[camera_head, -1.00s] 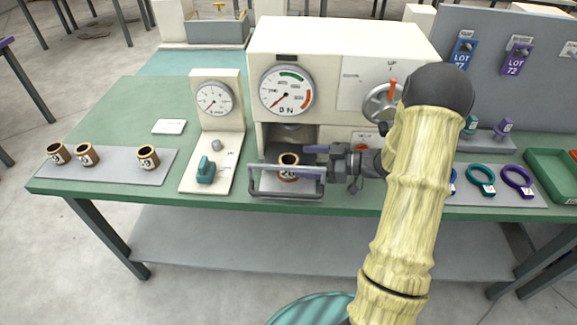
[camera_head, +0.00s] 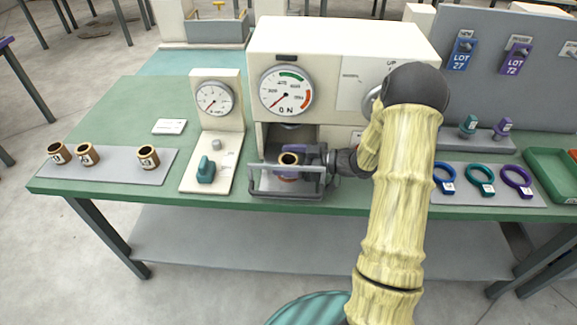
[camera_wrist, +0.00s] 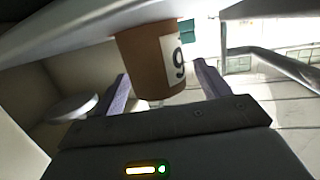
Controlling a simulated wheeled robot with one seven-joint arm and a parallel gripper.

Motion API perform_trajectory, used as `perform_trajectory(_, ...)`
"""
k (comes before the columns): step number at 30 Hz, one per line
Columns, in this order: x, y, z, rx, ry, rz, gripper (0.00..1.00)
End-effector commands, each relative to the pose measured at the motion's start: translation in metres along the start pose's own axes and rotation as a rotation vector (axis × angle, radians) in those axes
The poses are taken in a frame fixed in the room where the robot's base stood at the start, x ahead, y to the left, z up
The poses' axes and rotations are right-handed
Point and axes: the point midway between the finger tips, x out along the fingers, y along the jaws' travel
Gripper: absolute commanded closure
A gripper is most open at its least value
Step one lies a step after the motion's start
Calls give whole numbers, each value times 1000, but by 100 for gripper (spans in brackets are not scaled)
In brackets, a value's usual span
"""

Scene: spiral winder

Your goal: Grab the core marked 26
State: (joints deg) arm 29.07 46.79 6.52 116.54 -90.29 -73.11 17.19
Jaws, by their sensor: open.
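A brown core (camera_head: 289,158) stands upright in the machine's bay, behind the front bar. In the wrist view the core (camera_wrist: 150,62) shows a white label with a digit like a 9, or a 6 seen upside down. The full number is hidden now. My gripper (camera_head: 298,164) reaches in from the right, with its purple fingers around the core. In the wrist view my gripper (camera_wrist: 162,78) is open, one finger on each side of the core, with gaps visible beside it.
The white machine (camera_head: 345,45) rises behind the bay, and a grey bar (camera_head: 258,181) crosses its front. A white gauge stand (camera_head: 215,120) is to the left. Several other cores sit on a grey mat (camera_head: 118,174) at far left. Coloured rings (camera_head: 481,178) lie at right.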

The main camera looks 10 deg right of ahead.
Motion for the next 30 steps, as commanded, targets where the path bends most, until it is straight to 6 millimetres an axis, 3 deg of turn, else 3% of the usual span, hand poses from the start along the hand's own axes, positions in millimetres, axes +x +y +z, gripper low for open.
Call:
perform_trajectory(11, 0, 0, 0, 0, 0, 0, 25)
perform_trajectory(18, 0, 0, 0, 0, 0, 0, 72)
perform_trajectory(30, 0, -1, -4, 0, 1, -3, 73)
